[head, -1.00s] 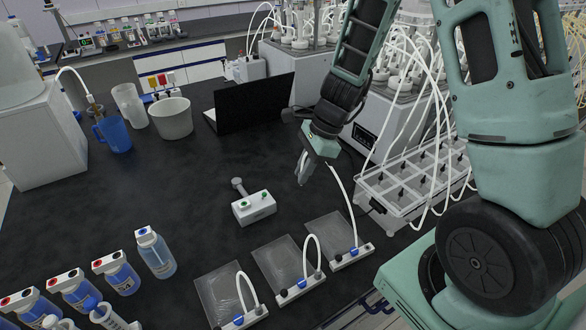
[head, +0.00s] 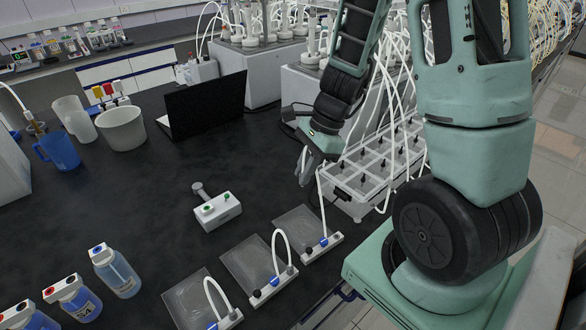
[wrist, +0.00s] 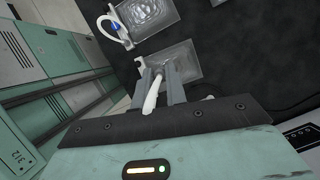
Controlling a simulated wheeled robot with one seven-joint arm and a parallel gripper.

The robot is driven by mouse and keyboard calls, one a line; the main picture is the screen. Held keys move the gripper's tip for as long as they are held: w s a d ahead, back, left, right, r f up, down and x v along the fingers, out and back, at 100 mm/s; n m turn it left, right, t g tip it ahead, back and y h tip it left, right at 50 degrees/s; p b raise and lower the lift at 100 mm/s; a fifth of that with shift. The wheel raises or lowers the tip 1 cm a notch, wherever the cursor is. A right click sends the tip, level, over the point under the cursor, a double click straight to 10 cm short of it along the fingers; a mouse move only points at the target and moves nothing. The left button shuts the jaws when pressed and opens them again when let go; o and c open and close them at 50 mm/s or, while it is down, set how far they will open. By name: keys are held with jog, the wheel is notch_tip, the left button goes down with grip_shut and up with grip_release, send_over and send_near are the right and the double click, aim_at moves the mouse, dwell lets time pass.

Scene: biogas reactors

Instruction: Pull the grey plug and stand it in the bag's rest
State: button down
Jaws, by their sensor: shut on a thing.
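My gripper (head: 304,172) is above the bench, behind the rightmost clear bag (head: 297,220), to the left of the clear compartment rack (head: 372,168). In the wrist view my gripper (wrist: 162,82) is shut on what looks like the white hose (wrist: 152,96). In the head view this hose (head: 321,188) rises from near the blue fitting (head: 323,241) on the bag's white bar up towards my gripper. The exact hold on the hose is partly hidden by the fingers.
Two more bags with arched hoses, the middle one (head: 246,264) and the left one (head: 190,294), lie at the front. A white block with green buttons (head: 219,210) stands behind them. The bench's middle is bare.

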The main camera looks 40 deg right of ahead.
jog(key=s+d, duration=0.6)
jog(key=s, duration=0.1)
jog(key=shift+s+b, duration=0.4)
jog(key=shift+f, duration=0.15)
jog(key=shift+f+b, duration=7.55)
jog(key=shift+f, duration=0.4)
jog(key=shift+f+b, duration=0.9)
jog(key=shift+f, duration=0.1)
